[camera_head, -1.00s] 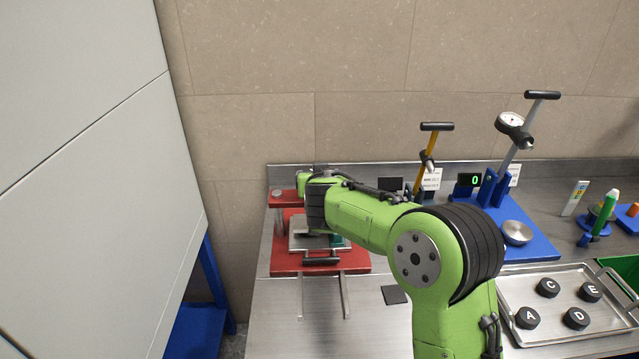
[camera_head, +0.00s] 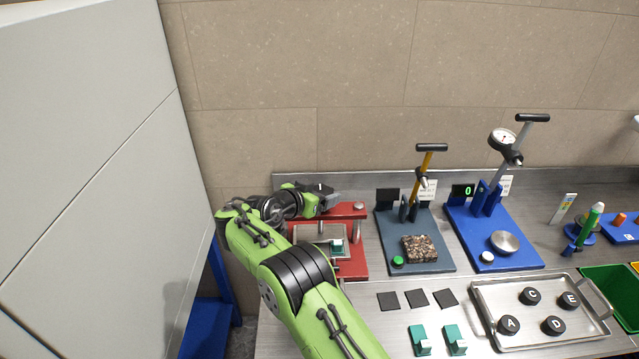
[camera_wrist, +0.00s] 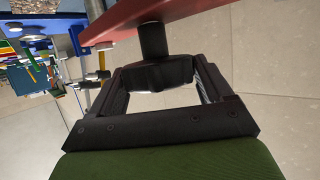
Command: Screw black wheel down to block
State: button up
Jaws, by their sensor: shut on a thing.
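The red press stands left of centre in the head view, with a red top plate (camera_head: 349,211) on metal posts above a red base (camera_head: 352,268). A metal block or plate (camera_head: 308,233) lies under the top plate, partly hidden by my arm. In the wrist view the black wheel (camera_wrist: 155,77) hangs on a dark stem (camera_wrist: 153,40) that meets the red plate. My gripper (camera_wrist: 160,85) is shut on the black wheel, one finger on each side. In the head view my gripper (camera_head: 320,190) is at the top plate's left end, and the wheel is hard to make out.
A teal piece with a white top (camera_head: 338,247) sits on the press's right side. To the right are a dark press (camera_head: 437,262), a blue gauge press (camera_head: 515,258) and a metal tray (camera_head: 488,313) of lettered black pucks. A grey cabinet (camera_head: 90,180) stands close on the left.

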dwell(0.6)
jog(key=o, duration=1)
jog(key=shift+g, duration=0.3)
jog(key=shift+c, duration=0.2)
jog(key=v, duration=1.5)
jog(key=shift+s+a, duration=0.25)
jog(key=shift+a, duration=0.05)
jog(key=shift+f, duration=0.1)
